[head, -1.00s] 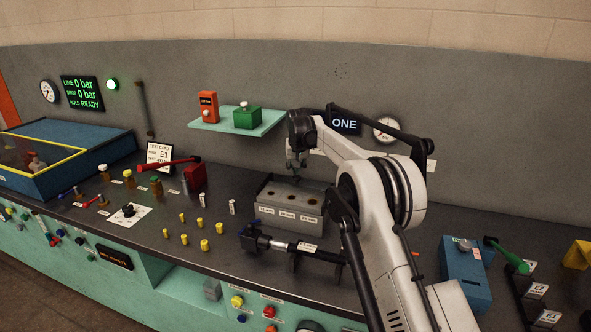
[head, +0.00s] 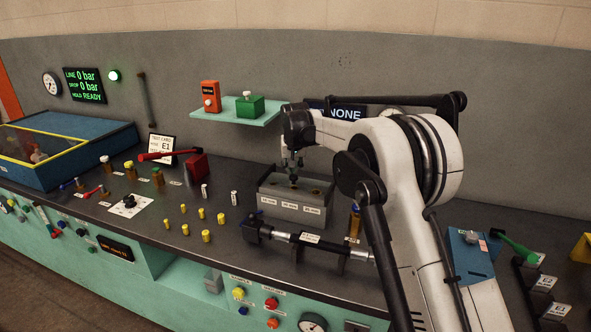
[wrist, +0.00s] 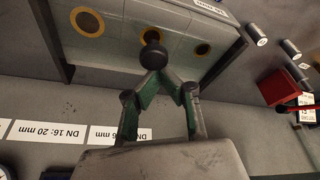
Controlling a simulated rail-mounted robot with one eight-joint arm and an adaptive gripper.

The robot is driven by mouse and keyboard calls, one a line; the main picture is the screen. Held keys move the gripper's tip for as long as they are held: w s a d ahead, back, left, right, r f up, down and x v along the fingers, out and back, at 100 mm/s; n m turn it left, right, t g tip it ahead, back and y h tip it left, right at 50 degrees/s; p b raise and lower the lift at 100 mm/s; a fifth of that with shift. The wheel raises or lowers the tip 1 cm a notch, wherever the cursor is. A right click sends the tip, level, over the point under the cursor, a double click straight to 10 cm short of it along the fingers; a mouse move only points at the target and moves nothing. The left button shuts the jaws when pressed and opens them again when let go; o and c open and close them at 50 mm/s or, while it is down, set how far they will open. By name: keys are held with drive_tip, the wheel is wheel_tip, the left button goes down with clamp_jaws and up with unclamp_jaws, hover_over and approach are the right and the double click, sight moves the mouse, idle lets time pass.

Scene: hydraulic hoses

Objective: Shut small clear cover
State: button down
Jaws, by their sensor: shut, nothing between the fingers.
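A grey block (head: 293,209) with three labelled holes sits mid-bench in the head view. In the wrist view its top shows as pale, glossy panels (wrist: 130,37) over orange-ringed holes. These panels may be the small clear cover, but I cannot tell for sure. My gripper (head: 291,176) is just above the block's middle, pointing down. In the wrist view the green-padded fingers of my gripper (wrist: 158,78) come together, shut and empty. A dark round knob (wrist: 151,56) shows right at their tips; whether they touch it is unclear.
A black-and-silver hose fitting (head: 310,240) lies in front of the block. Small yellow plugs (head: 203,225) stand to the left. A red-handled device (head: 195,165) is behind left. A blue box with a yellow-framed lid (head: 70,150) stands far left. A shelf (head: 235,112) hangs above.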

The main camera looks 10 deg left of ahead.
drive_tip(key=shift+s+a+f, duration=0.1)
drive_tip(key=shift+s+a, duration=0.05)
drive_tip(key=shift+s, duration=0.55)
